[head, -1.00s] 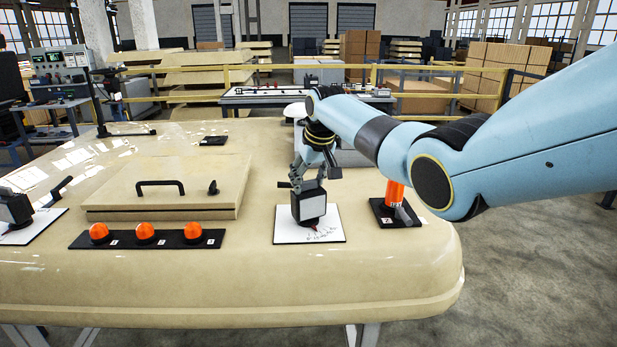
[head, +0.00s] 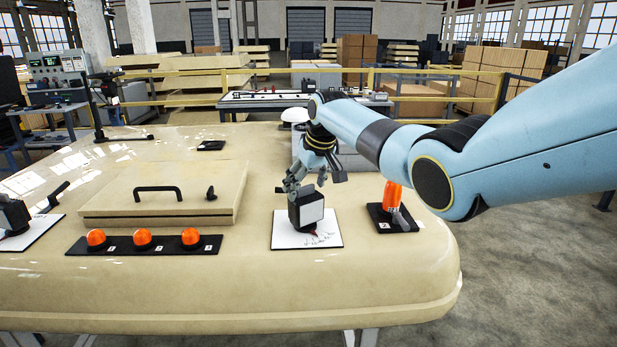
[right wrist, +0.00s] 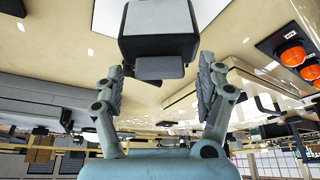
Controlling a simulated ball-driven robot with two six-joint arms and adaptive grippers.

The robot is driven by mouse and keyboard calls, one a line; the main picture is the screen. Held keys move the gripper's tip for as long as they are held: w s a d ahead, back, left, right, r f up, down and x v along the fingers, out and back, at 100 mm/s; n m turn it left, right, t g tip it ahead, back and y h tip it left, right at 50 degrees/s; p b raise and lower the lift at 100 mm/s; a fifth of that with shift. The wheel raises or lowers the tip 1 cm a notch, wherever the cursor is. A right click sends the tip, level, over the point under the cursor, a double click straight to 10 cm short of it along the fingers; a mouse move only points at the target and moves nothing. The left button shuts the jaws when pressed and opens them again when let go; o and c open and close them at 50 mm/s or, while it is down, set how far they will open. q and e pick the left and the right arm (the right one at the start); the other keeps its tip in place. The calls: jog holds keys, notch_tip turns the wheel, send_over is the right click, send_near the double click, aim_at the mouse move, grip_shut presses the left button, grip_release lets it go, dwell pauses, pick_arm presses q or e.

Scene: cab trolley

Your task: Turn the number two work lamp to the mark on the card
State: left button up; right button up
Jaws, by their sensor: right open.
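A work lamp (head: 311,208), a dark box with a pale front face, stands on a white card (head: 281,232) with a printed fan of marks. The lamp's number is not readable. My right gripper (head: 293,183) is behind and above it. In the right wrist view, the open right gripper (right wrist: 161,64) has one finger on each side of a block projecting from the lamp (right wrist: 160,42), with gaps visible. Another dark lamp (head: 12,215) on a white card (head: 42,228) is cut by the left edge. My left gripper is not in view.
A black strip with several orange domes (head: 143,236) lies left of the card. A pale hatch with a black handle (head: 150,205) is behind it. An orange beacon (head: 392,195) on a black base stands close right, under my right arm.

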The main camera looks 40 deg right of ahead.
jog(key=v, duration=1.2)
jog(key=shift+f, duration=0.15)
